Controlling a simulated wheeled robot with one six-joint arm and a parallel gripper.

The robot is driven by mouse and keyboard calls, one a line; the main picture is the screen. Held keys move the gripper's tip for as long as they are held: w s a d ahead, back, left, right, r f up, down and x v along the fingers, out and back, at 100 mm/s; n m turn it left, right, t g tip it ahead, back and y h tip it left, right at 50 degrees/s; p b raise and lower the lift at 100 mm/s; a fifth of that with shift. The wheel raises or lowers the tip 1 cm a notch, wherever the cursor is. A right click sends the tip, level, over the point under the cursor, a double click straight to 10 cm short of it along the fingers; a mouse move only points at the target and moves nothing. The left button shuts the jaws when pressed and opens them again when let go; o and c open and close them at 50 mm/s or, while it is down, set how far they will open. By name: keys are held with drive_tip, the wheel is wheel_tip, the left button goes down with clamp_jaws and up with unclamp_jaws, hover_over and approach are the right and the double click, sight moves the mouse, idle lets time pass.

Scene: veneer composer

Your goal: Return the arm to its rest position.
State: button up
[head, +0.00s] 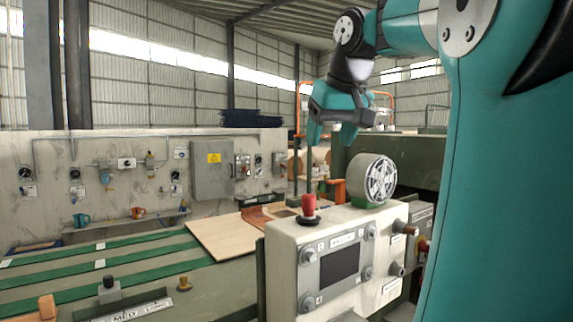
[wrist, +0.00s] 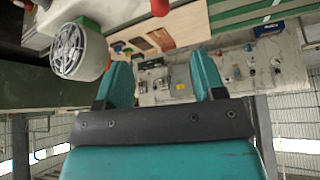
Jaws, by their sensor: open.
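My gripper (head: 333,133) is teal with a dark grey body and hangs in the air in the head view, above and left of the round fan-like part on the machine. Its two teal fingers are apart and nothing shows between them in the wrist view (wrist: 158,82). My arm reaches in from the upper right of the head view. The gripper appears clear of the machine and of the veneer sheet.
A control box (head: 335,265) with a screen carries a red button (head: 309,207) and a round grey fan-like part (head: 372,180). A veneer sheet (head: 222,238) lies on green conveyor strips (head: 95,265). A wall panel (head: 213,170) with gauges stands behind.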

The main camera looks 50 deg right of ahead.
drive_tip(key=w+a+f+n+g+y, duration=0.1)
drive_tip(key=w+a+f+n+y, duration=0.15)
drive_tip(key=a+f, duration=0.6)
drive_tip(key=w+a+f+n+y, duration=0.25)
drive_tip(key=a+f+n, duration=0.2)
drive_tip(key=a, duration=0.65)
drive_tip(key=s+a+f+n+g+y, duration=0.2)
drive_tip(key=s+a+f+n+g, duration=0.2)
drive_tip(key=s+a+f, duration=0.8)
drive_tip(key=shift+s+a+f+n, duration=0.15)
drive_tip(key=shift+a+f+n, duration=0.25)
drive_tip(key=shift+a+n, duration=0.7)
drive_tip(key=shift+a, duration=0.15)
